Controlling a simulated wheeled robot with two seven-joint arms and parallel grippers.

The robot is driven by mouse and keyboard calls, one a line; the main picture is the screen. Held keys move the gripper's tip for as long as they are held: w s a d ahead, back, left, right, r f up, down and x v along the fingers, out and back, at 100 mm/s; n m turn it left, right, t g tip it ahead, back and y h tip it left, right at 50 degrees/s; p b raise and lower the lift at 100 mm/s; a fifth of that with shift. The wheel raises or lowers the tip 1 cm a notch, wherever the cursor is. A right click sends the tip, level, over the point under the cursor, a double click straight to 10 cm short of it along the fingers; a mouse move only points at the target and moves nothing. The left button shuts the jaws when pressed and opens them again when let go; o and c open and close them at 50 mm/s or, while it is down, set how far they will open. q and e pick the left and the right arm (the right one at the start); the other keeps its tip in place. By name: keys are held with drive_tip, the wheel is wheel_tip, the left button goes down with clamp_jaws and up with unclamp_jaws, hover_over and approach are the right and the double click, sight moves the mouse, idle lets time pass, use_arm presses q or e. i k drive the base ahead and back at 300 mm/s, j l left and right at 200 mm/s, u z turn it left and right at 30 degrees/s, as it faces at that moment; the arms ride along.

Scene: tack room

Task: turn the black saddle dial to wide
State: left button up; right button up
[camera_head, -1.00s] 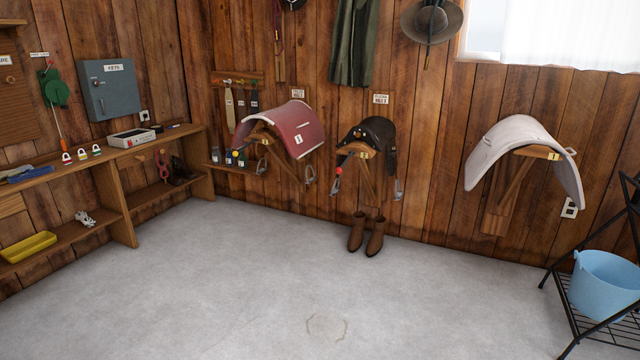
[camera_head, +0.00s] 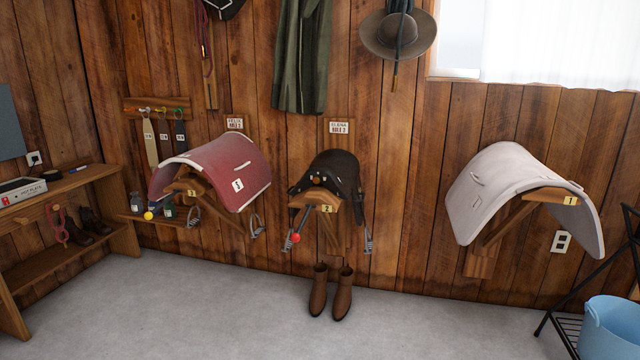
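The black saddle (camera_head: 341,170) sits on a wooden wall rack (camera_head: 318,232) in the middle of the head view. A small orange round spot (camera_head: 316,180) shows at the front of the saddle; I cannot tell whether it is the dial, and no dial markings are readable. A rod with a red ball (camera_head: 295,238) points down and forward from the front of the rack. Metal stirrups (camera_head: 369,240) hang beside the saddle. Neither of my grippers is in view.
A red saddle pad (camera_head: 215,165) on a rack stands left, with a yellow-ball rod (camera_head: 149,215). A white pad (camera_head: 500,180) hangs right. Brown boots (camera_head: 330,292) stand below the black saddle. A blue bucket (camera_head: 612,330) is at lower right. The grey floor (camera_head: 200,310) in front is open.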

sight(337, 169)
drive_tip(key=i+j+z, duration=0.1)
drive_tip(key=i+j, duration=0.3)
drive_tip(key=i+j+z, duration=0.1)
drive_tip(key=i+j, duration=0.35)
drive_tip(key=i+j+z, duration=0.1)
drive_tip(key=i+j, duration=0.25)
drive_tip(key=j, duration=0.15)
drive_tip(key=i+j+z, duration=0.1)
drive_tip(key=i+j, duration=0.3)
drive_tip(key=i+j+z, duration=0.1)
drive_tip(key=i+j, duration=0.25)
drive_tip(key=j, duration=0.3)
